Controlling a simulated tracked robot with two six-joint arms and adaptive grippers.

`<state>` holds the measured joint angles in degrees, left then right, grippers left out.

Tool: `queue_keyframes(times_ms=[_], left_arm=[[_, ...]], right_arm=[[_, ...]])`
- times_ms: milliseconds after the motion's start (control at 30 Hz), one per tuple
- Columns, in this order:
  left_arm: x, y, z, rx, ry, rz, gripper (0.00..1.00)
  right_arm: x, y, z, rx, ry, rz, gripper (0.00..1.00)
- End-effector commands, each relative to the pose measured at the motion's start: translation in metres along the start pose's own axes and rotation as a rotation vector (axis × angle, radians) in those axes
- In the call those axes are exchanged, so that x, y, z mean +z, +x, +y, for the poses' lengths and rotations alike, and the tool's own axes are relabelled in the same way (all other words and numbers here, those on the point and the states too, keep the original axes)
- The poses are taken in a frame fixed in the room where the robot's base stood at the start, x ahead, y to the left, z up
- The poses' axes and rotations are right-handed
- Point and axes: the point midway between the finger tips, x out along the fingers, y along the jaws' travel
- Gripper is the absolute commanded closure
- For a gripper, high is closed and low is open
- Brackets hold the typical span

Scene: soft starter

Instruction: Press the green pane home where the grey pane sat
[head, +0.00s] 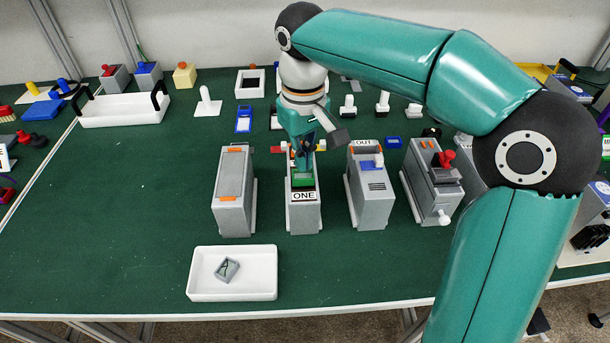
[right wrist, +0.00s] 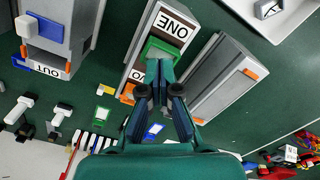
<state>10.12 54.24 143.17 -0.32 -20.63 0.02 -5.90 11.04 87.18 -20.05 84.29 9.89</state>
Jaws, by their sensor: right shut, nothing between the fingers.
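The green pane (head: 303,181) lies at the top of the grey unit labelled ONE (head: 304,213), just behind its label. It also shows in the right wrist view (right wrist: 161,49), at my fingertips. My right gripper (head: 302,168) points down at it from above, fingers shut and empty; in the right wrist view its tips (right wrist: 160,75) overlap the pane's edge. I cannot tell whether they touch it or whether the pane is fully seated. A grey pane with a dark mark (head: 228,269) lies tilted in the white tray (head: 202,290). My left gripper is out of view.
A grey unit with orange clips (head: 233,190) stands left of unit ONE. The OUT unit (head: 369,200) with a blue-and-white switch is on its right, then a unit with a red knob (head: 433,185).

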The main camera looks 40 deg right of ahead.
Motion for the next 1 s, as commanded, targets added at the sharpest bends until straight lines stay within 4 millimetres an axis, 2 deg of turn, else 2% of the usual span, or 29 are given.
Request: queue_keyframes(times_ms=[1000], left_arm=[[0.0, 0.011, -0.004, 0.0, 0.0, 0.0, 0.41]], right_arm=[[0.0, 0.018, 0.0, 0.0, -0.001, -0.001, 1.0]])
